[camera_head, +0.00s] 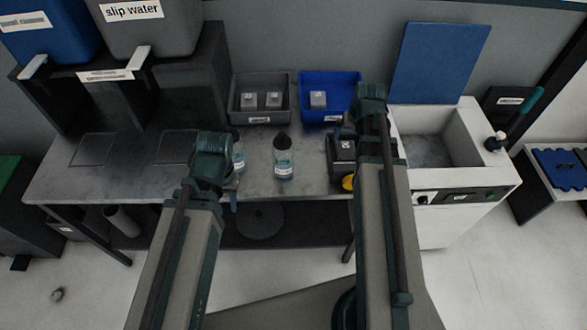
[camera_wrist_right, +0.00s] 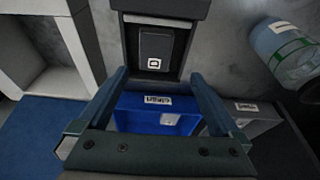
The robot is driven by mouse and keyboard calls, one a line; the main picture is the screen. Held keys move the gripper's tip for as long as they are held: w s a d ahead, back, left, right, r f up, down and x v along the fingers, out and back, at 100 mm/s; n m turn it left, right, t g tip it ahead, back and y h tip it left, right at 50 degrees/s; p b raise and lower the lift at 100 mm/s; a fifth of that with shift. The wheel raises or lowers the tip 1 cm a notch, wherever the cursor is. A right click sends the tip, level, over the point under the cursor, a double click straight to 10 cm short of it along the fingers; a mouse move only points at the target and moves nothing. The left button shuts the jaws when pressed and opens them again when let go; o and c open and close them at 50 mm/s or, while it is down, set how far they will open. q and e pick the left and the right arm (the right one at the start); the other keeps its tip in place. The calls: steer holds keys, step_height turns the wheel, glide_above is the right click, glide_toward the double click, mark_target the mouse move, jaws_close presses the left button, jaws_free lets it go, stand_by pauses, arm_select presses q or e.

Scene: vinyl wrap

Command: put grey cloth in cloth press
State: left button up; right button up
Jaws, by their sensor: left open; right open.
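No loose grey cloth is plain to see. Small labelled grey items (camera_head: 273,99) lie in a grey bin (camera_head: 247,116) at the back of the table, and one grey item (camera_head: 318,99) lies in a blue bin (camera_head: 352,82). I cannot tell if any is the cloth. A white machine (camera_head: 463,187) with an open recess and raised blue lid (camera_head: 440,63) stands at right; I cannot tell if it is the press. My left gripper (camera_head: 212,145) is open over the table. My right gripper (camera_head: 371,92) is open near the blue bin; its spread fingers show in the right wrist view (camera_wrist_right: 158,95).
Two bottles, one clear in front (camera_head: 283,158), stand mid-table. A dark box (camera_head: 343,148) with a labelled block sits beside the white machine; it shows in the wrist view (camera_wrist_right: 155,48). Large blue and grey tanks stand at back left. The left tabletop is mostly bare.

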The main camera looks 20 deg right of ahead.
steer(key=s+a+n+g, duration=0.1)
steer(key=s+a, duration=0.3)
steer(key=a, duration=0.5)
steer(key=s+a+n+g, duration=0.1)
steer(key=s+a+n, duration=0.2)
steer(key=a, duration=0.7)
steer(key=s+a+n+g, duration=0.1)
steer(key=s+a+n, duration=0.1)
steer(key=s+a, duration=0.4)
steer(key=a, duration=0.3)
steer(key=shift+a+f+g+h, duration=0.3)
steer(key=shift+a+f+g, duration=0.1)
